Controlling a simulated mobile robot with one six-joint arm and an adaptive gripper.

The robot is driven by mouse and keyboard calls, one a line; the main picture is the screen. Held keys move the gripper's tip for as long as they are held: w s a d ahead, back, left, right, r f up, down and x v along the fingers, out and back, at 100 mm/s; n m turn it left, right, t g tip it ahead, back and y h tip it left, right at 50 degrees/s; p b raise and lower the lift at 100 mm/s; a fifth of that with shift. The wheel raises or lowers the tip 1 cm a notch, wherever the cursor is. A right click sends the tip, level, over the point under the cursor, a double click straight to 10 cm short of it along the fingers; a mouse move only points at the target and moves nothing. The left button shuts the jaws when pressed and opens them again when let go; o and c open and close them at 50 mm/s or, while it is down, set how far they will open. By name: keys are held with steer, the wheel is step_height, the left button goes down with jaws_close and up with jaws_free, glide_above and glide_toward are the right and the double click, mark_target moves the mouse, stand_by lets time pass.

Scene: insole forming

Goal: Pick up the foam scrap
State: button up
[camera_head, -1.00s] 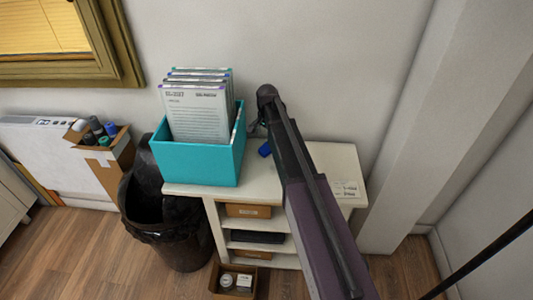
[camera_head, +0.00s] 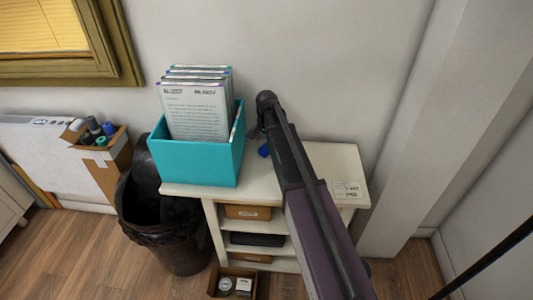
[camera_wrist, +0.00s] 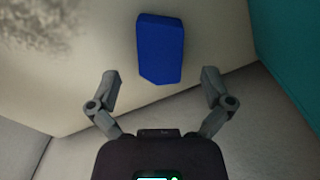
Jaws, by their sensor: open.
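The foam scrap (camera_wrist: 160,50) is a small bright blue block with one angled end. It lies flat on the white cabinet top, and part of it shows in the head view (camera_head: 264,150), beside my arm. In the wrist view my gripper (camera_wrist: 156,78) has its two grey fingers spread wide apart, with nothing between the pads. The scrap's near end lies at about the fingertips, centred between them, and the rest extends beyond. I cannot tell how high the fingers are above the top. In the head view my arm hides most of the gripper.
A teal box (camera_head: 196,163) of upright documents stands left of the scrap; its side edges the wrist view (camera_wrist: 290,45). The wall is close behind the cabinet top (camera_head: 330,160). A black bin (camera_head: 170,240) stands on the floor at left. The cabinet top's right part looks mostly clear.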

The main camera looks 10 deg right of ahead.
steer(key=shift+f+b, duration=0.95)
steer(key=shift+f, duration=0.3)
steer(key=c, duration=0.8)
